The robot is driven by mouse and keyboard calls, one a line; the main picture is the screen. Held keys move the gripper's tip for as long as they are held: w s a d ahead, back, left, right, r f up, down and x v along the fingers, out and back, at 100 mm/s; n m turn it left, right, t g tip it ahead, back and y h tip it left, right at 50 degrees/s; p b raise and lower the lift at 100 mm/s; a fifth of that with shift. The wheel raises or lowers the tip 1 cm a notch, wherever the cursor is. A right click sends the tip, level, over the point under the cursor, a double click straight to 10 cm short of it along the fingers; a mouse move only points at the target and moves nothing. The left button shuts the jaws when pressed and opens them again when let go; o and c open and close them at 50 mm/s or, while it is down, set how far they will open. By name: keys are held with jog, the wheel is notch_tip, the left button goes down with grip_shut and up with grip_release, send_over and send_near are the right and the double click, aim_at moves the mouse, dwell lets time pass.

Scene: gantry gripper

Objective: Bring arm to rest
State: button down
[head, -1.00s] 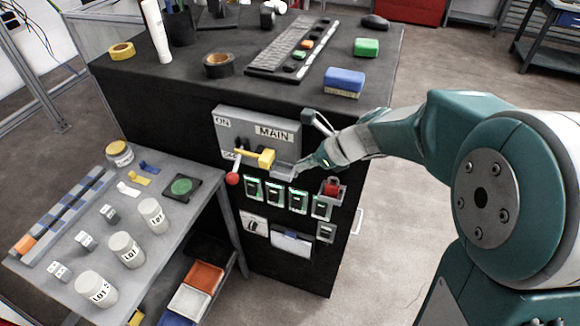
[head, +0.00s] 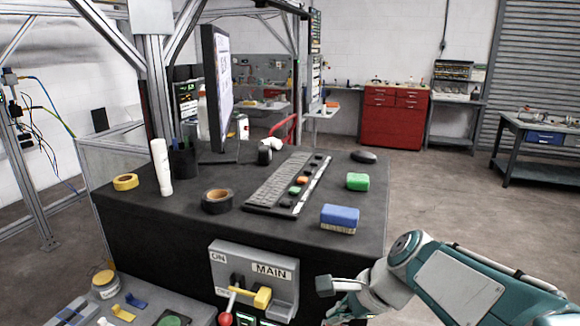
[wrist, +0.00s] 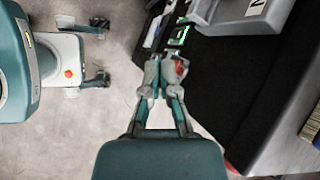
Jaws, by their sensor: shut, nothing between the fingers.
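My teal and grey arm enters the head view at the lower right, with its wrist bent down in front of the black cabinet. My gripper (head: 338,316) is partly cut off by the bottom edge there, right of the grey MAIN switch panel (head: 283,290). In the wrist view my gripper (wrist: 162,62) shows from behind, its fingers close together with nothing held. The panel's lower corner (wrist: 225,15) is ahead and to the right. A red part (wrist: 180,68) shows beside the right fingertip; whether they touch I cannot tell.
The cabinet top (head: 230,235) carries a keyboard (head: 280,185), a blue block (head: 340,216), a green block (head: 357,181), tape rolls and a monitor (head: 215,90). A small table (head: 60,305) stands at lower left. The floor (head: 440,200) to the right is open.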

jog(key=s+d+n+t+h, duration=0.1)
jog(key=s+d+n+h, duration=0.2)
jog(key=s+n, duration=0.3)
jog(key=s+d+r+n+t+h, duration=0.1)
jog(key=s+d+n+h, duration=0.2)
jog(key=s+n, duration=0.3)
jog(key=n, duration=0.3)
jog(key=shift+s+d+t, duration=0.3)
jog(key=shift+s+d, duration=0.05)
